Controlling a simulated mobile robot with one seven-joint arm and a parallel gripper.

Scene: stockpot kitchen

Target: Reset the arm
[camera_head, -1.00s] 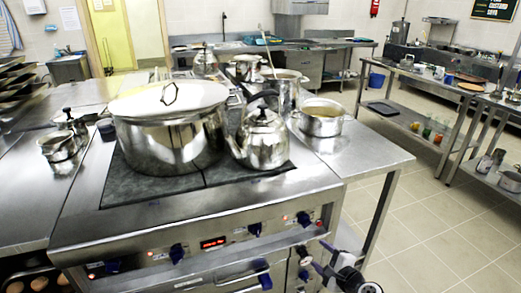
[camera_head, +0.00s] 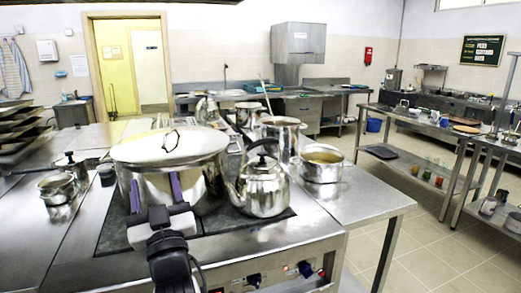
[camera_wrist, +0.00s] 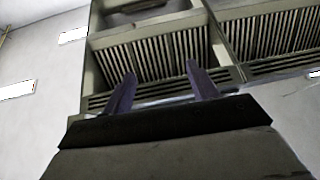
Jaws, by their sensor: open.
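My gripper (camera_head: 156,188) is in front of the stove, before the large lidded stockpot (camera_head: 170,150). Its two purple fingers point up, apart, with nothing between them. The fingers overlap the stockpot's front wall in the head view; I cannot tell how far apart they are in depth. In the wrist view my gripper (camera_wrist: 160,88) is open and empty, tilted up toward a slatted vent hood (camera_wrist: 155,55).
A steel kettle (camera_head: 263,190) and an open pot (camera_head: 322,165) stand right of the stockpot. Small pots (camera_head: 58,190) stand at left. A steel shelf table (camera_head: 425,128) is at right, with open tiled floor (camera_head: 425,240) before it.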

